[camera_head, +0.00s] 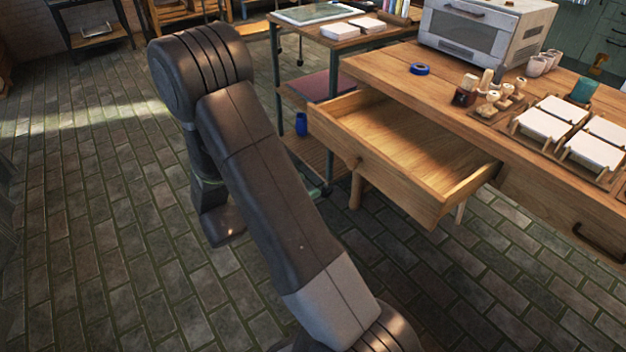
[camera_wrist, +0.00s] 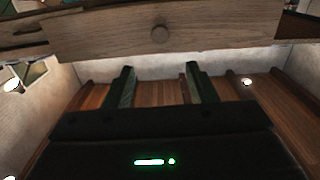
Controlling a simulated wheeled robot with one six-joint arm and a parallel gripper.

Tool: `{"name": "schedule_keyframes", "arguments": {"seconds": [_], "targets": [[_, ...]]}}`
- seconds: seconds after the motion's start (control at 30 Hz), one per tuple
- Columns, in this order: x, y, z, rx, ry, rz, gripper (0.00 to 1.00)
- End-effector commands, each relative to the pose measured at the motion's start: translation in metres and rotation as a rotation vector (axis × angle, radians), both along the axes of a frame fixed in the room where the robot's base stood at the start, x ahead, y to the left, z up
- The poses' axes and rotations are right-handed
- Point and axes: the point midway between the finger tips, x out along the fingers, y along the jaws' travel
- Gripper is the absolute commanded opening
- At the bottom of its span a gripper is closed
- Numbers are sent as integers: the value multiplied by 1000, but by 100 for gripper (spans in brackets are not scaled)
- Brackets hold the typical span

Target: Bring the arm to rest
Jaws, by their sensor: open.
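My gripper (camera_wrist: 160,68) shows in the wrist view with its two dark fingers spread apart and nothing between them. Beyond the fingertips, across the top of that view, is the wooden drawer's front with a round knob (camera_wrist: 160,34); the fingers appear apart from it. In the head view my arm (camera_head: 265,180) rises from the bottom, bends at the upper left and comes down again. I cannot make out the fingers there. The drawer (camera_head: 410,150) is pulled out of the workbench and looks empty.
The workbench (camera_head: 395,72) carries a kiln-like oven (camera_head: 470,32), blue tape (camera_head: 419,69), wooden stamps (camera_head: 490,100) and white plates on racks (camera_head: 548,122). A side table (camera_head: 340,42) with a blue vase (camera_head: 301,124) on its lower shelf stands behind my arm. The brick floor (camera_head: 80,200) at left is clear.

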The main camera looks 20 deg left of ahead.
Motion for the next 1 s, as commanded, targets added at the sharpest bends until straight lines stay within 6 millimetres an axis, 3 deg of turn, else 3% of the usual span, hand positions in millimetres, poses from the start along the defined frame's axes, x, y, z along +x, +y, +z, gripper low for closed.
{"name": "schedule_keyframes", "arguments": {"seconds": [0.53,1.0], "targets": [[4,-3,-1,1,0,-2,51],[65,-48,-1,2,-1,-5,51]]}}
